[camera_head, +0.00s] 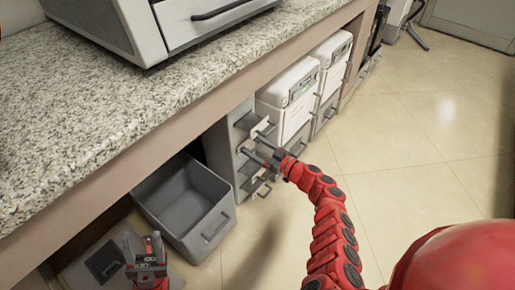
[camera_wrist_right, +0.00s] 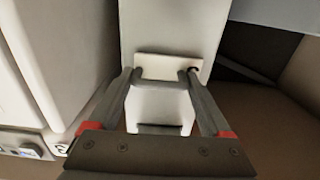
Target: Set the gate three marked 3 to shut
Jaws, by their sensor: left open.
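A narrow grey unit (camera_head: 216,146) under the counter has several dark handles stacked on its front. My right gripper (camera_head: 257,146) reaches this front from the right. In the right wrist view my right gripper (camera_wrist_right: 160,74) has its fingers wide apart, one on each side of a pale plate with a handle (camera_wrist_right: 160,66). I cannot tell whether the fingers touch it. A second dark handle (camera_wrist_right: 160,129) shows below, between the fingers. I cannot read which gate is marked 3 on the unit. My left gripper (camera_head: 146,256) is open and empty at the lower left, away from the unit.
A grey open bin (camera_head: 183,240) stands left of the unit. White boxes with handles (camera_head: 290,93) stand to its right. The granite counter (camera_head: 110,120) overhangs above. The tiled floor (camera_head: 425,135) on the right is clear.

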